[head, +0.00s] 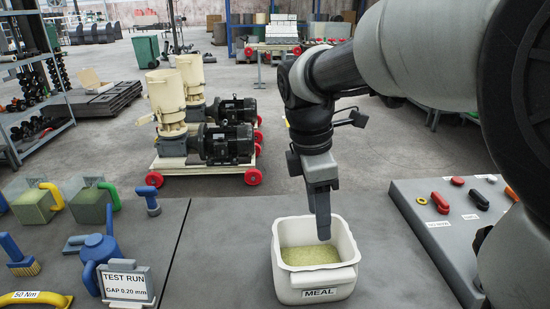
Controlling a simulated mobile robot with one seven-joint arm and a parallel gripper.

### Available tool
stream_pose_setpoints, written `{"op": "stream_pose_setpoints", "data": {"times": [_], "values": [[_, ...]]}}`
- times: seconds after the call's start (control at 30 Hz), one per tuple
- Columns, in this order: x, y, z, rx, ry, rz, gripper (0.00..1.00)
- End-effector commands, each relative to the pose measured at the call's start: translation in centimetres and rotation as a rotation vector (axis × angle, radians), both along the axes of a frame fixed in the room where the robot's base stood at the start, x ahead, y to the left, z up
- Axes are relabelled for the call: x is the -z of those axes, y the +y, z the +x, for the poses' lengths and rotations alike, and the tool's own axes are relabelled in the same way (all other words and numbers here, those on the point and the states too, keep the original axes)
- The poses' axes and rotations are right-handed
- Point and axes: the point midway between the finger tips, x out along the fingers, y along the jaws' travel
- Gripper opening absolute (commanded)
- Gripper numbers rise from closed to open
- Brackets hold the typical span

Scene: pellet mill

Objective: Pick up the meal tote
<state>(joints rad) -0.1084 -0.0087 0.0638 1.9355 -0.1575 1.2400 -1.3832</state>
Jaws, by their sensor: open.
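The meal tote (342,278) is a white, open-topped tub labelled MEAL, partly filled with pale green-yellow meal (310,255). It stands upright on the dark grey bench at the bottom centre. My gripper (322,232) points down at the tote, its tip overlapping the tub's opening and back rim in the head view. From this angle only one finger shows clearly, and I cannot tell whether it touches the tote. My gripper is open and holds nothing.
A grey panel (432,192) with red, orange and black knobs lies right of the tote. The bench (215,250) between sign and tote is clear. Pellet mills (190,125) stand behind.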

Motion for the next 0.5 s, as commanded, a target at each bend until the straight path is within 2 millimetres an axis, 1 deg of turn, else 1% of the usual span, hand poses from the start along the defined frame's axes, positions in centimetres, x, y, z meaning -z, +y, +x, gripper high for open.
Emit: {"op": "stream_pose_setpoints", "data": {"times": [0.03, 0.3, 0.4, 0.5], "values": [[1.1, -0.2, -0.1, 0.002, 0.005, -0.001, 0.51], [7.0, -1.1, -0.2, 0.006, 0.005, 0.001, 0.51], [8.9, -1.4, -0.1, 0.006, 0.003, 0.001, 0.51], [10.1, -1.6, -0.1, 0.005, 0.002, 0.000, 0.51]]}}
